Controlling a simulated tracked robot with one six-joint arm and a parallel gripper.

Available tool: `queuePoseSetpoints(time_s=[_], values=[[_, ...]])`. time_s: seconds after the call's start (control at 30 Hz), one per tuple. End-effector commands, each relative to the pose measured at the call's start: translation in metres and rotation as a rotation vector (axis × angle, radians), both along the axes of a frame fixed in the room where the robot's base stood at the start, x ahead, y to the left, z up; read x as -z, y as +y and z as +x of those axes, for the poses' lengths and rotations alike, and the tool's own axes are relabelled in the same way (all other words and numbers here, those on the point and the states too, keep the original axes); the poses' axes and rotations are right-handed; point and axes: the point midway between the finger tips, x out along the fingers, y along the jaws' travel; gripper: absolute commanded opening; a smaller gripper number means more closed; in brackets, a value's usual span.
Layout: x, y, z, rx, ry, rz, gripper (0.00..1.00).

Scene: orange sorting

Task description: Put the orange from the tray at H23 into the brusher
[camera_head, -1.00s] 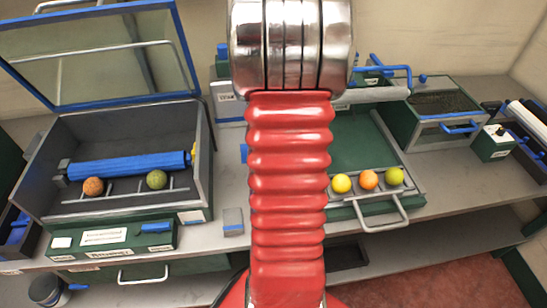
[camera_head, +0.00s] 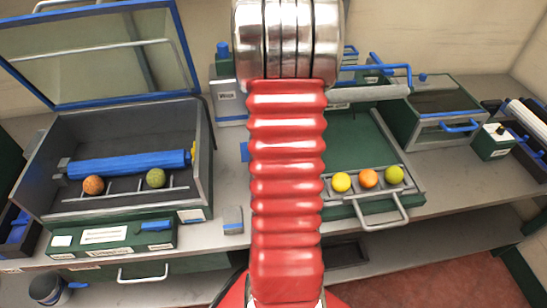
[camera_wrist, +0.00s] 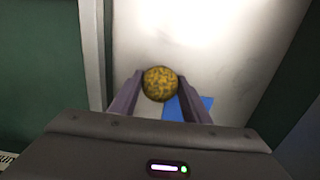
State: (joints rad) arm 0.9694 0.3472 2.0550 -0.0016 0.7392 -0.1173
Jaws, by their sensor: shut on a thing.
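In the wrist view my gripper (camera_wrist: 160,88) is shut on a round yellow-brown speckled orange (camera_wrist: 160,81), held between its two fingers. In the head view my own arm hides the gripper and this fruit. On the left stands an open-lidded box (camera_head: 205,165) with a blue roller (camera_head: 130,164); I cannot read its label, so I cannot tell if it is the brusher. An orange fruit (camera_head: 93,185) and a green one (camera_head: 155,178) lie in front of the roller. A green tray (camera_head: 355,138) on the right holds a yellow, an orange and a yellow-green fruit along its front.
The box's raised lid (camera_head: 105,55) leans back at the left. A small grey block (camera_head: 233,220) sits at the bench's front edge.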

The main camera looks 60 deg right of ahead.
Motion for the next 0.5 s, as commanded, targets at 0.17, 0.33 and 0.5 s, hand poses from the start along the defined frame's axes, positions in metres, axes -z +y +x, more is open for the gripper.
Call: queuePoseSetpoints(time_s=[0.17, 0.33, 0.5], values=[[0.0013, -0.0001, -0.0002, 0.0, 0.0, 0.0, 0.19], [0.0015, -0.0003, -0.0003, 0.001, 0.0, 0.0, 0.53], [0.0015, -0.0003, -0.0004, 0.001, 0.0, 0.0, 0.61]])
